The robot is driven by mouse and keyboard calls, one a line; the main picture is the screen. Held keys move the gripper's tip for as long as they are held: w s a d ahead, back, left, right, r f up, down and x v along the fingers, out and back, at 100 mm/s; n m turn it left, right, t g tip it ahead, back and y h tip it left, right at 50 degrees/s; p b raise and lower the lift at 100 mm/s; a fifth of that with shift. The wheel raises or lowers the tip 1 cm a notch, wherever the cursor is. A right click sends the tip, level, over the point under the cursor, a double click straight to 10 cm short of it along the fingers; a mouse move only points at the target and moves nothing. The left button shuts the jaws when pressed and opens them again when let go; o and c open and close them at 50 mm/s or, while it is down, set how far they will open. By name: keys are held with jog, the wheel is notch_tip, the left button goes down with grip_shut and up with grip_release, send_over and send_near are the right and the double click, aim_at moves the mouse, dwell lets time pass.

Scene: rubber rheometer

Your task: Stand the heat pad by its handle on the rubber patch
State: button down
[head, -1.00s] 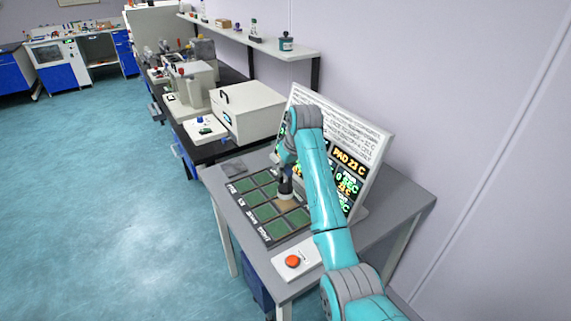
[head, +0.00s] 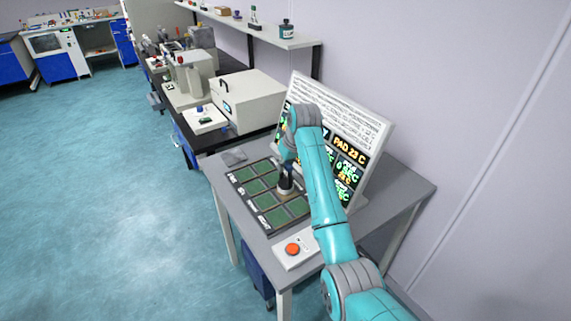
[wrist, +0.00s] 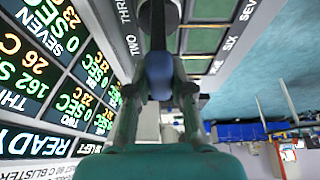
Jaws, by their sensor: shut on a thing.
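The heat pad (head: 285,184) is upright, with a pale band low on it and a dark blue handle. My gripper (wrist: 160,92) is shut on the blue handle (wrist: 159,72) in the wrist view. In the head view the pad is over the right-hand row of green rubber patches (head: 297,208) on the dark board. A tan area shows at the pad's foot. I cannot tell whether the pad touches the patch below it. My arm hides part of that row, and the handle and gripper hide the pad's underside in the wrist view.
A tilted display (head: 371,128) stands behind the board, close to my arm; it reads PAD 23 C. A white box with a red button (head: 292,249) sits at the table's front. Bare tabletop (head: 405,190) shows at right.

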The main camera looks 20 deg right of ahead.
jog(key=shift+f, duration=0.55)
dwell(0.9)
jog(key=c, duration=0.9)
grip_release()
jog(key=shift+c, duration=0.2)
jog(key=shift+f, duration=0.15)
jog(key=v, duration=1.2)
